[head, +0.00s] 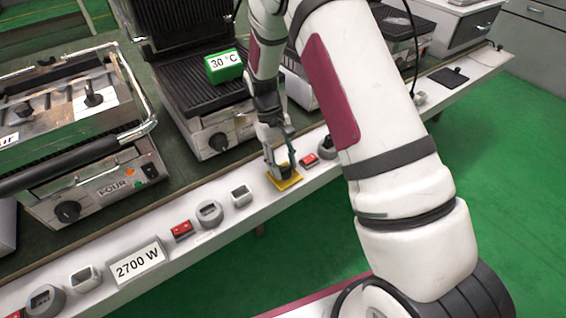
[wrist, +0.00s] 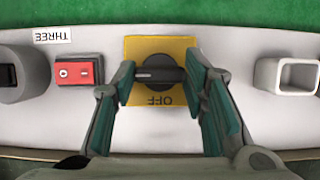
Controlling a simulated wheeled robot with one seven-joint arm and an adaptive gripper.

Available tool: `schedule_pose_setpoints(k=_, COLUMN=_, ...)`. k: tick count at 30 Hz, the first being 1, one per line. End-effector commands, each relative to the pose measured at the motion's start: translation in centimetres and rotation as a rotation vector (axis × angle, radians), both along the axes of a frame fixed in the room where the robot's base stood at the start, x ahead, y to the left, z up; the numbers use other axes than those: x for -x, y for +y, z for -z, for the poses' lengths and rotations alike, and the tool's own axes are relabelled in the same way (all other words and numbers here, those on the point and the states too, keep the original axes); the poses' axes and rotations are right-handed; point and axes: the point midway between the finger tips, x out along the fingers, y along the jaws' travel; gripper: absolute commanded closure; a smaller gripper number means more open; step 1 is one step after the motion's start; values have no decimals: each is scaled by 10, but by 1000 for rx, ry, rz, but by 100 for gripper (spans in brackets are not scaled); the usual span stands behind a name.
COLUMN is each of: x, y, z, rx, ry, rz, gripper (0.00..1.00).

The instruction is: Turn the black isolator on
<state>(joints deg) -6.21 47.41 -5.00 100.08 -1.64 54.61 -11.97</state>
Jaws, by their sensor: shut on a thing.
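The black isolator (wrist: 160,74) is a round black rotary knob on a yellow plate (wrist: 133,49) on the white front ledge. In the wrist view its bar lies horizontally, across the picture, and an upside-down "OFF" label shows on the plate. My gripper (wrist: 160,78) has one green-padded finger at each end of the knob's bar and is shut on it. In the head view my gripper (head: 281,165) reaches down onto the yellow plate (head: 286,182), and the knob is mostly hidden by the fingers.
A red switch (wrist: 78,71) under a "THREE" label and a square grey socket (wrist: 286,76) flank the plate. In the head view, contact grills (head: 205,125) stand behind the ledge, one with a green "30 °C" sign (head: 224,65). A "2700 W" sign (head: 137,264) is at the lower left.

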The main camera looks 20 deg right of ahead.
Motion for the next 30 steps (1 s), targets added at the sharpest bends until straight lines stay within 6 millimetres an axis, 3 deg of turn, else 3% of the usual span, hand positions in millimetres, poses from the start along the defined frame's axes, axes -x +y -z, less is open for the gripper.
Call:
schedule_pose_setpoints(k=15, x=-1, y=1, z=0, rx=-1, ry=-2, rz=22, gripper=88)
schedule_pose_setpoints(k=16, x=-1, y=1, z=0, rx=-1, ry=-2, rz=22, gripper=58)
schedule_pose_setpoints(k=18, x=0, y=1, z=0, rx=-1, ry=-2, rz=22, gripper=42)
schedule_pose_setpoints(k=30, x=-2, y=0, z=-3, rx=-1, ry=-2, rz=21, gripper=40)
